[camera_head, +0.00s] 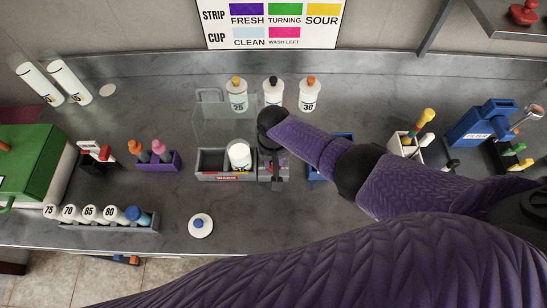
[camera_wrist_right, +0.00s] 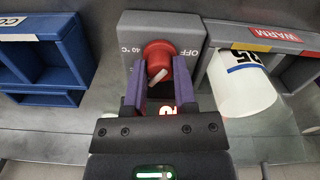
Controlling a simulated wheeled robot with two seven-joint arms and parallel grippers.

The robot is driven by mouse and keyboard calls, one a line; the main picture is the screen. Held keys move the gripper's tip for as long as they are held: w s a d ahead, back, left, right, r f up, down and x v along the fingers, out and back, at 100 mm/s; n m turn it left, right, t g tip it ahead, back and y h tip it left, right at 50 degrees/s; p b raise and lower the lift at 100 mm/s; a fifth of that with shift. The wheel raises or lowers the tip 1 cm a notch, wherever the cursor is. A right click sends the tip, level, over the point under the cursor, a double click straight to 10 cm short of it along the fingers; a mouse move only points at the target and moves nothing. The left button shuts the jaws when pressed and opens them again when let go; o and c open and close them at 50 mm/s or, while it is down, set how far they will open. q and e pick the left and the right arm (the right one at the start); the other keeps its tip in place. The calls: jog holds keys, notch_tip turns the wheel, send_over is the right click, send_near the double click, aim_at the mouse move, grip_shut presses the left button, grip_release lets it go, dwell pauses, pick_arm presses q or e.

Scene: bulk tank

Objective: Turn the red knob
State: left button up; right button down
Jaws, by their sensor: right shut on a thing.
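The red knob (camera_wrist_right: 154,51) sits on a grey control box (camera_wrist_right: 135,22) marked OFF and 40 °C. The knob's pale pointer slants from lower left to upper right in the right wrist view. My right gripper (camera_wrist_right: 158,70) is shut on the knob, with one purple finger on each side of it. My left gripper is not in view.
A white cup (camera_wrist_right: 243,85) stands in the grey WARM rack right beside the control box. The blue rack (camera_wrist_right: 38,55) is on the other side. Bottles (camera_head: 237,98) stand behind.

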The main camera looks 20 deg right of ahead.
jog(key=n, duration=0.2)
jog(key=shift+n, duration=0.4)
jog(key=n, duration=0.3)
jog(key=shift+n, duration=0.3)
jog(key=n, duration=1.2)
jog(key=shift+n, duration=0.4)
jog(key=n+b, duration=0.1)
jog(key=n, duration=0.4)
jog(key=shift+n, duration=0.4)
jog(key=shift+c, duration=2)
grip_release()
